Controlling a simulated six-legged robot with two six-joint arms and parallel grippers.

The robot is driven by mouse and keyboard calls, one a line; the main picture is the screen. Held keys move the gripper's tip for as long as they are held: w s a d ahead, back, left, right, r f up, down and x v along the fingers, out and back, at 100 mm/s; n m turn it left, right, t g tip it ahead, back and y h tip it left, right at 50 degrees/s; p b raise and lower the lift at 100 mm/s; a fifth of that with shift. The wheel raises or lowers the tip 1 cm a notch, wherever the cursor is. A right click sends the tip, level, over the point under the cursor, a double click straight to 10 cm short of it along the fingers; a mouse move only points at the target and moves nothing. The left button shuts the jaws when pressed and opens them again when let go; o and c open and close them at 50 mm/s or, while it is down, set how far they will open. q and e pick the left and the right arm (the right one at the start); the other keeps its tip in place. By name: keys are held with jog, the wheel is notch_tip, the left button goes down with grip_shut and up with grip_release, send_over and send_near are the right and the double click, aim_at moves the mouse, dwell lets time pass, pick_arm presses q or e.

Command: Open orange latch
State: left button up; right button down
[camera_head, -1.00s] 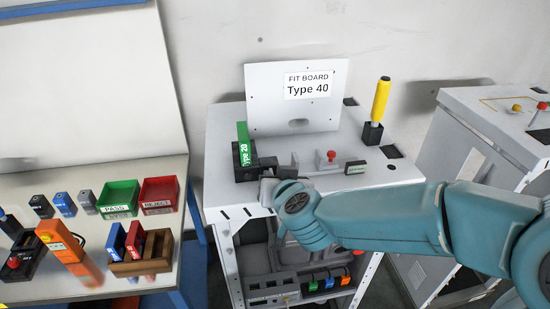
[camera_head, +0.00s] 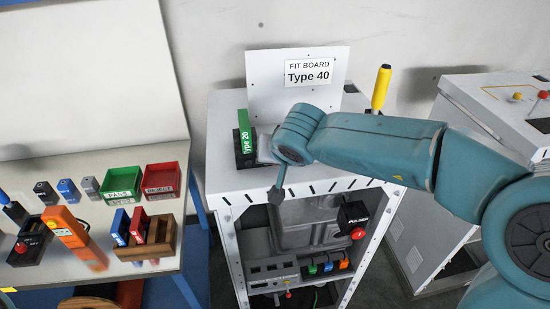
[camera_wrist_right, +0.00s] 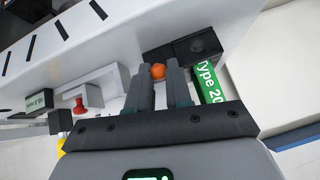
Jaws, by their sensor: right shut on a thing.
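The orange latch shows as a small round orange knob (camera_wrist_right: 157,72) in the right wrist view, beside a black block (camera_wrist_right: 190,50). My right gripper (camera_wrist_right: 159,76) has a finger on each side of the knob and is shut on it. In the head view my right forearm comes in from the right over the white cabinet top, and the wrist hides the knob and most of the gripper. The green Type 20 board (camera_head: 243,132) stands in the black block, left of my wrist; it also shows in the wrist view (camera_wrist_right: 209,83). My left gripper is not in view.
The Type 40 fit board (camera_head: 275,85) stands behind my wrist. A yellow handle (camera_head: 381,86) stands at the back right. A red knob (camera_wrist_right: 80,106) and grey bracket (camera_wrist_right: 105,85) lie beside the gripper. A table with PASS (camera_head: 122,183) and REJECT bins (camera_head: 160,180) is at left.

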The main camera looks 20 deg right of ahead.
dwell(0.4)
jog(key=c, duration=1.1)
grip_release()
jog(key=shift+c, duration=0.2)
jog(key=d+v, duration=0.1)
jog(key=v, duration=1.5)
jog(key=shift+a+r, duration=0.25)
jog(key=shift+a, duration=0.2)
jog(key=shift+w, duration=0.1)
jog(key=shift+s+f, duration=0.1)
jog(key=shift+s, duration=0.1)
